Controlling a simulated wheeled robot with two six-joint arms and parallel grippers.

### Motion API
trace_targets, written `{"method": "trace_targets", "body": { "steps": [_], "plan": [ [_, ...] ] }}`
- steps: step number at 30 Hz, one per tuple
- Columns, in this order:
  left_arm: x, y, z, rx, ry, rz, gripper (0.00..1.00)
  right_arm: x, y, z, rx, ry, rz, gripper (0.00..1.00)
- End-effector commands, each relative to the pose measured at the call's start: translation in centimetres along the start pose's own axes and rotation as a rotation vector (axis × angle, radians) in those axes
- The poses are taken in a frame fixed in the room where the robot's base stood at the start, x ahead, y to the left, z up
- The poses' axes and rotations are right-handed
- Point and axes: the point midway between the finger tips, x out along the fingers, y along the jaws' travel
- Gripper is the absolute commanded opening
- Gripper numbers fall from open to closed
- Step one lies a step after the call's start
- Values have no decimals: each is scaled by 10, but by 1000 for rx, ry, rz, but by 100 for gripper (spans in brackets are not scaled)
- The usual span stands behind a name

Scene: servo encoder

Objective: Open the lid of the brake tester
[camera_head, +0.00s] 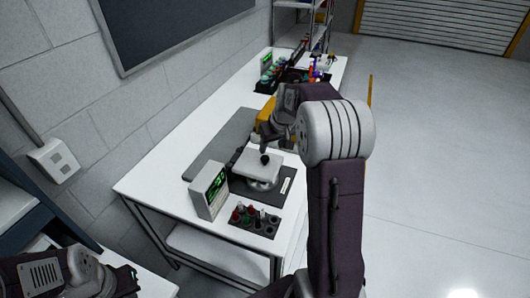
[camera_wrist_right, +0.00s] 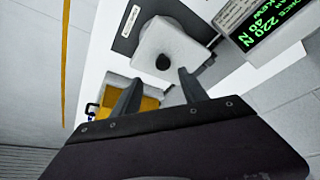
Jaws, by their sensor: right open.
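The brake tester has a white square lid (camera_head: 255,167) with a round black knob (camera_head: 265,159) on top. The lid looks closed and lies flat over a round base on a dark mat. In the right wrist view the lid (camera_wrist_right: 180,45) and knob (camera_wrist_right: 163,62) are seen from above. My right gripper (camera_head: 266,146) is over the lid's far side. Its two fingers (camera_wrist_right: 158,88) are apart and empty, with the knob just beyond the tips; I see no contact. My left gripper (camera_head: 132,278) is low at the left, away from the tester, its fingers unclear.
A grey box with a green readout (camera_head: 210,190) stands left of the tester. A dark rack with coloured knobs (camera_head: 255,220) lies in front. A yellow object (camera_wrist_right: 148,102) sits behind the tester. The white bench (camera_head: 150,185) is clear at its left.

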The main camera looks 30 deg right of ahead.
Motion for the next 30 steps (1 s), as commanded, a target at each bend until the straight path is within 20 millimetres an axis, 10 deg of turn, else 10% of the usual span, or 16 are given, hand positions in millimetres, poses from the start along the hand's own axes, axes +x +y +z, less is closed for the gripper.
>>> {"method": "trace_targets", "body": {
  "steps": [12, 23, 30],
  "plan": [
    [-10, 0, -2, 0, 1, 0, 0, 76, -1, 1, -1, -3, -1, 51],
    [-10, 0, -1, 0, 1, 0, 0, 88, -1, 0, -1, 0, -1, 51],
    [-10, 0, -1, 0, 0, 0, 0, 87, -1, 1, -1, -1, -1, 0]
  ]
}}
